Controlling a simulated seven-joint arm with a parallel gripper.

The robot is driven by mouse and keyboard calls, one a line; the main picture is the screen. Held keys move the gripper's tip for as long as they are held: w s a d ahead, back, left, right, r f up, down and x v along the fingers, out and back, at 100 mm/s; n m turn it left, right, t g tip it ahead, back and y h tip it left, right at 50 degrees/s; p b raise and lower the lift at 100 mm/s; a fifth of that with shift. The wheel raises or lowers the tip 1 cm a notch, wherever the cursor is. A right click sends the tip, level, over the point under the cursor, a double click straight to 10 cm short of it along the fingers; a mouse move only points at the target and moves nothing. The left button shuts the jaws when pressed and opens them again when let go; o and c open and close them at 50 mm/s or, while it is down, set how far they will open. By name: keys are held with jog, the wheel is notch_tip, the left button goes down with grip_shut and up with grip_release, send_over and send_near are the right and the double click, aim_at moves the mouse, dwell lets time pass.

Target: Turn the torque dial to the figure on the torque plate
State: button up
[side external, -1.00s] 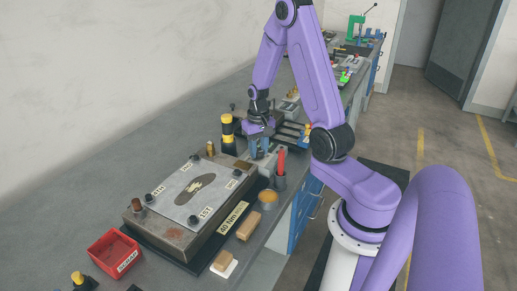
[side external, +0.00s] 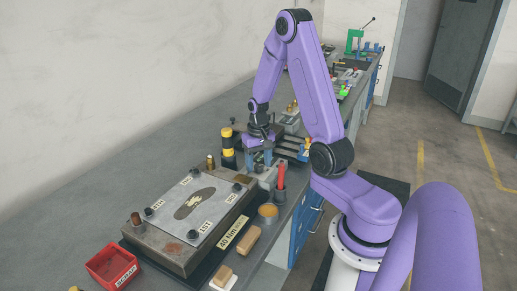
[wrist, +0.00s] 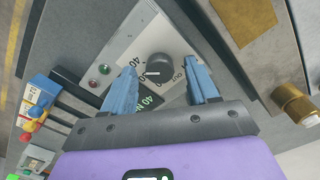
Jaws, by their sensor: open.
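The torque dial, a round black knob (wrist: 160,66) with a white pointer line, sits on a pale scale plate in the wrist view. Its pointer points left in that picture; the figure it marks is too small to read surely. My gripper (wrist: 161,73) is open, with one blue finger on each side of the knob; whether they touch it I cannot tell. A dark display reading "40 N" (wrist: 147,101) is partly hidden by my gripper. The torque plate (side external: 234,231), a yellowish label reading "40 Nm", lies along the fixture's front edge. My gripper (side external: 260,158) hides the dial in the side view.
A red bin (side external: 112,265), a tin (side external: 268,212) and a dark cup with a red-handled tool (side external: 281,180) are nearby. A brass fitting (wrist: 293,101) shows in the wrist view. The bench's back left is clear.

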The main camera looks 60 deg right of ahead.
aim_at(258, 165)
notch_tip(258, 165, up, 17)
jog(key=shift+r, duration=0.15)
dwell(0.4)
dwell(0.3)
